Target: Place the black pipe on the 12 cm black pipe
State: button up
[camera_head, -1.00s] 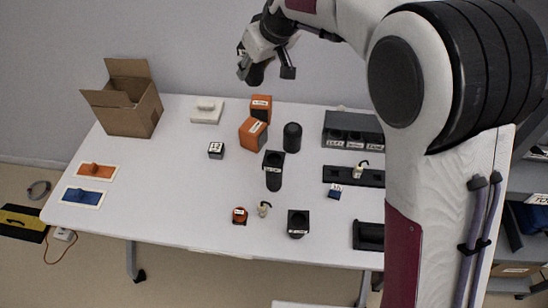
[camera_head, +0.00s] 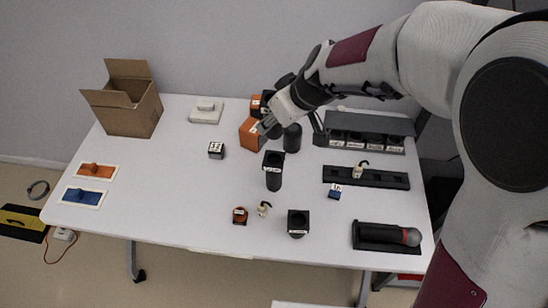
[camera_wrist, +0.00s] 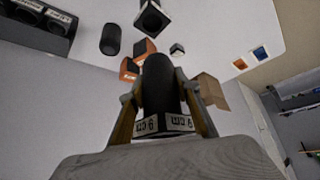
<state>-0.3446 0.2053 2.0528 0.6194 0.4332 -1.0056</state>
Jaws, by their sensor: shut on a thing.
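My gripper (camera_wrist: 160,98) is shut on a black pipe (camera_wrist: 160,80). The held pipe has a round body and a square collar with white labels that seem to read 6 cm. In the head view my gripper (camera_head: 290,108) is above the back middle of the table, and the arm partly hides the held pipe. Another black pipe with a square open collar and a white label (camera_head: 273,172) stands upright mid-table. Its label is too small to read there; it seems to be the 12 cm one. It also shows at the top of the wrist view (camera_wrist: 152,20), apart from the held pipe.
A black cylinder (camera_head: 292,140) and orange boxes (camera_head: 250,135) stand close to my gripper. A dark rack (camera_head: 368,138) is at the back right. A short black square socket (camera_head: 298,222) stands in front.

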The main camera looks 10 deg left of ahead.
jog(key=shift+w+n, duration=0.1)
jog(key=shift+n, duration=0.2)
dwell(0.4)
send_over(274, 159)
jog(key=shift+f, duration=2.85)
jog(key=shift+f, duration=0.15)
jog(key=shift+f, duration=1.95)
jog(key=shift+f, duration=0.15)
jog(key=o, duration=1.1)
